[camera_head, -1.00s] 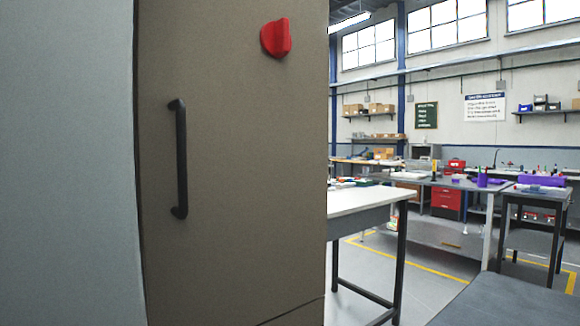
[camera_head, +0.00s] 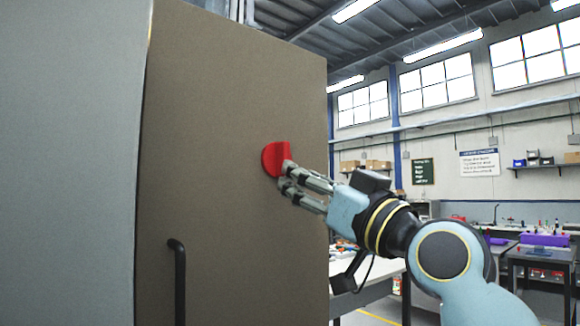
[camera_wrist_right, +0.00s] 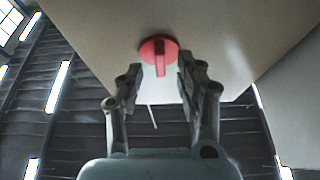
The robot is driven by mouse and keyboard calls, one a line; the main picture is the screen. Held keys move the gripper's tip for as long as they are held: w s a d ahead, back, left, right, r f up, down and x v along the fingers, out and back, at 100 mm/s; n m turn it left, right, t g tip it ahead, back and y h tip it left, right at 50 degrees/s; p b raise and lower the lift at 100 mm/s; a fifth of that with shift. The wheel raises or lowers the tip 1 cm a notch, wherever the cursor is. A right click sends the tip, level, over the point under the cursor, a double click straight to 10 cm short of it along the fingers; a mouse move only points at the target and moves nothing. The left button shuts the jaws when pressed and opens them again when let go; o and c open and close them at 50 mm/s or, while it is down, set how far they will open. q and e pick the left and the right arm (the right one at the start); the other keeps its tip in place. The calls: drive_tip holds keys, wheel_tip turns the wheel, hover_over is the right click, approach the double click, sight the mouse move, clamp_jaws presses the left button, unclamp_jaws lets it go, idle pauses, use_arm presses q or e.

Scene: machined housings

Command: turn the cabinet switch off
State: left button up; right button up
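The red switch (camera_head: 274,157) is a round knob with a raised grip on the brown cabinet door (camera_head: 225,120). It also shows in the right wrist view (camera_wrist_right: 158,50), its grip running roughly up and down between the fingers there. My right gripper (camera_head: 287,174) is at the knob from the right; its fingers hide part of the knob's right side in the head view. In the wrist view the right gripper (camera_wrist_right: 158,78) is open, one finger on each side of the knob's grip, with gaps visible. My left gripper is not in view.
A black vertical handle (camera_head: 179,285) is on the door below and left of the switch. A grey surface (camera_head: 75,160) fills the left. A workbench (camera_head: 368,292) stands behind my right arm, with more benches and shelves beyond.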

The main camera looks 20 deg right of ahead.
sight(282, 159)
drive_tip(key=x, duration=0.4)
drive_tip(key=shift+p, duration=0.35)
clamp_jaws()
